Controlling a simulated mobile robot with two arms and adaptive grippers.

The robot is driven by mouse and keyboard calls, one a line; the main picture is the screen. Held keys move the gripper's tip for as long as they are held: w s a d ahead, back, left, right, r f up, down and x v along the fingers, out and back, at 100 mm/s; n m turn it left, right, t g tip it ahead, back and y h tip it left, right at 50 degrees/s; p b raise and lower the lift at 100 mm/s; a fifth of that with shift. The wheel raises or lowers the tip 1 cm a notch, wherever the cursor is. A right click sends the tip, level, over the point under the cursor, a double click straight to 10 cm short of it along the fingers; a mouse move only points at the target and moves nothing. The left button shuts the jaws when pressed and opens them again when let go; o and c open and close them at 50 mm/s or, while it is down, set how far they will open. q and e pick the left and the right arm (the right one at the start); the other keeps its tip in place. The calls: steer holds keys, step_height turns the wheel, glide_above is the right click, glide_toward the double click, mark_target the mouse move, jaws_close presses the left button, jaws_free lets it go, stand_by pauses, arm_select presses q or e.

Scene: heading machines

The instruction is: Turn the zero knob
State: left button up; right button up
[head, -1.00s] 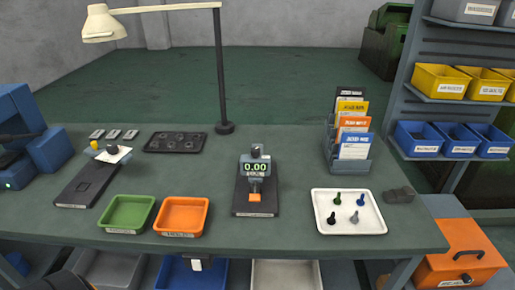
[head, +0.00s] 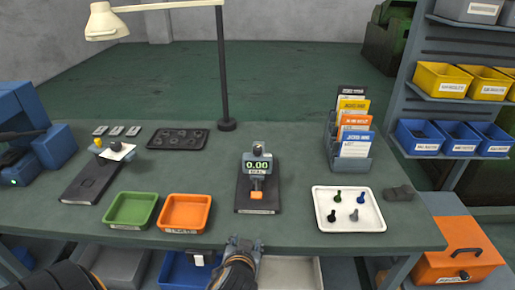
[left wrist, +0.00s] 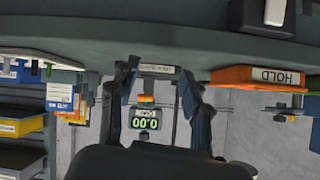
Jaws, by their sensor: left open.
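The gauge (head: 257,167) stands upright on a dark base plate at the middle of the table, its green display reading 0.00. A dark round knob (head: 258,147) sits on top of the gauge. An orange block (head: 257,196) is below the display. My left gripper (head: 241,243) is at the table's front edge, in front of the gauge and apart from it. In the left wrist view, which is upside down, my left gripper (left wrist: 158,83) is open and empty, with the gauge (left wrist: 145,121) seen beyond, between its fingers. My right gripper is not in view.
A green tray (head: 131,224) and an orange tray (head: 185,228) lie left of the gauge. A white tray (head: 375,222) with several pins and a card rack (head: 348,160) stand to the right. A lamp post (head: 222,80) rises behind. The table between gauge and white tray is clear.

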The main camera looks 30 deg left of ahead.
arm_select(q)
steer(key=w+a+r+n+t+y, duration=0.25)
steer(key=w+r, duration=0.25)
steer(key=r, duration=0.3)
steer(key=t+y, duration=0.3)
glide_toward(258, 151)
steer(key=shift+n+h, duration=0.25)
steer(key=shift+n, duration=0.2)
steer(key=p+x, duration=0.5)
steer(key=x, duration=0.5)
steer(key=shift+w+a+r, duration=0.15)
steer(key=shift+a, duration=0.15)
steer(key=shift+w+a, duration=0.25)
steer(key=shift+w, duration=0.1)
jaws_close()
